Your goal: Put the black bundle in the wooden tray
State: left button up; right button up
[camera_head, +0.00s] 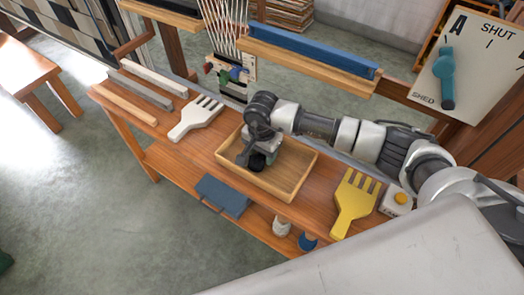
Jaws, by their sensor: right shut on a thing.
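The wooden tray (292,180) is a shallow, light brown box on the middle of the wooden bench. My right arm reaches in from the right, and my right gripper (254,160) points down over the left part of the tray. It is shut on the black bundle (257,162), a small dark shape that is mostly hidden by the gripper. The bundle is within the tray's outline, but I cannot tell whether it touches the tray floor. My left gripper does not show.
A white fork-shaped comb (195,119) lies left of the tray, with several bars (147,89) beyond it. A yellow comb (354,204) and a box with a yellow button (397,201) lie to the right. A loom beam (305,62) stands behind. Spools (307,241) sit on the lower shelf.

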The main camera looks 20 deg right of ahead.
jog(key=shift+f, duration=0.2)
jog(key=o, duration=0.9)
jog(key=shift+r, duration=0.1)
notch_tip(320, 180, up, 12)
jog(key=shift+r, duration=0.15)
